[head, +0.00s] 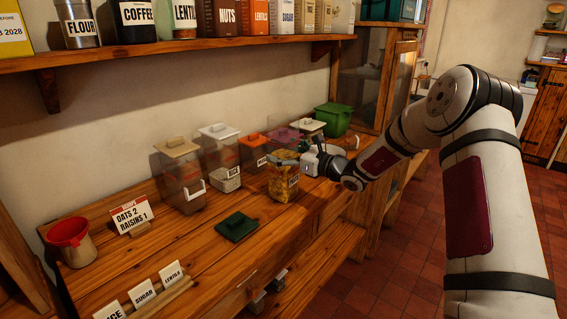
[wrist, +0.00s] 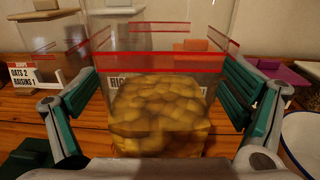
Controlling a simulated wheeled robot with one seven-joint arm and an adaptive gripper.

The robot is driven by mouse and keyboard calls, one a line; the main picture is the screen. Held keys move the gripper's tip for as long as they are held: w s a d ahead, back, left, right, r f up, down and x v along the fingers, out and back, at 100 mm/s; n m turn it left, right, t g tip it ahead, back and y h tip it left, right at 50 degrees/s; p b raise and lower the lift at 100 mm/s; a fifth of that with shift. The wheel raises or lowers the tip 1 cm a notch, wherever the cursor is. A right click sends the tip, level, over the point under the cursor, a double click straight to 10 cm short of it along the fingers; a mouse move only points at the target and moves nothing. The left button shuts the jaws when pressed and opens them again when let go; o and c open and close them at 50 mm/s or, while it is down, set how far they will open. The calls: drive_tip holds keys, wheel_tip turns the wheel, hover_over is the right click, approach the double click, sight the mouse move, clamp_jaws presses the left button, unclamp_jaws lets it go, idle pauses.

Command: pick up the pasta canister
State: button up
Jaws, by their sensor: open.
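The pasta canister (head: 284,184) is a clear square container of yellow pasta, upright on the wooden counter. In the wrist view the canister (wrist: 160,120) fills the middle, with a red band at its rim and no lid on its top. My gripper (head: 292,163) is at the canister's upper part, reaching from the right. In the wrist view my gripper (wrist: 165,88) is open, its green-padded fingers on either side of the canister. I cannot tell whether the pads touch it. A "RIC" label shows through the clear wall, partly hidden.
A green lid (head: 237,226) lies in front. Left and behind stand a tan-lidded canister (head: 181,175), a white-lidded one (head: 221,155) and an orange-lidded one (head: 253,150). A green bin (head: 332,118) stands farther back.

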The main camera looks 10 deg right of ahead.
drive_tip(key=shift+r, duration=0.1)
drive_tip(key=c, duration=1.9)
